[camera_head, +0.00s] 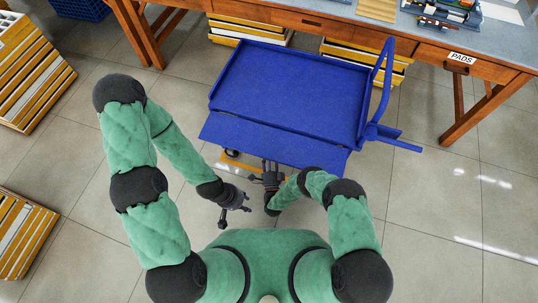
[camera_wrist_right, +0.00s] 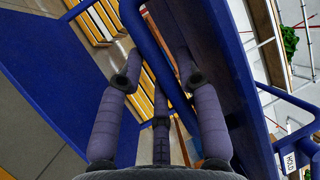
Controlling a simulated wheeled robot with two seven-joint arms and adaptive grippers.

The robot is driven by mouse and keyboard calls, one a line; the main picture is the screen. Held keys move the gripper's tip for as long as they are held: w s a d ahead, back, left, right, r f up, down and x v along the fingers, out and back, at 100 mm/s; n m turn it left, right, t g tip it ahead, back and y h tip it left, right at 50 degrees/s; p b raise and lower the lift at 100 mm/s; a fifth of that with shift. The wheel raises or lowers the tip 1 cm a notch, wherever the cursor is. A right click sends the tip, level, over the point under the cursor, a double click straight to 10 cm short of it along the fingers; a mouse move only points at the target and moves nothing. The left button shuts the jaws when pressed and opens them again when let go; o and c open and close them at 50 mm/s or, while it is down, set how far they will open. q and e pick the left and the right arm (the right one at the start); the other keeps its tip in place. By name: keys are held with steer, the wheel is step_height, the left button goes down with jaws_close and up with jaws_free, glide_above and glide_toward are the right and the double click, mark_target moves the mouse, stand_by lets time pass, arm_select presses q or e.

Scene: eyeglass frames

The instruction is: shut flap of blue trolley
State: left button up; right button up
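The blue trolley (camera_head: 290,85) stands in front of the workbench in the head view, with its bed empty. Its flap (camera_head: 270,140) is folded outward along the near side, towards me. My right gripper (camera_head: 270,176) is just below the flap's near edge. In the right wrist view its fingers (camera_wrist_right: 162,85) are spread, and a blue bar or edge of the trolley (camera_wrist_right: 150,50) runs between them. I cannot tell whether they touch it. My left gripper (camera_head: 236,212) is open and empty over the floor, left of the right gripper and apart from the flap.
The workbench (camera_head: 400,38) runs along the back, with a PADS label. The trolley's blue handle (camera_head: 384,85) rises at its right. Stacks of yellow-edged boxes (camera_head: 30,75) stand at the left. The tiled floor at the right is clear.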

steer(key=shift+w, duration=0.25)
jaws_close()
steer(key=shift+r, duration=0.1)
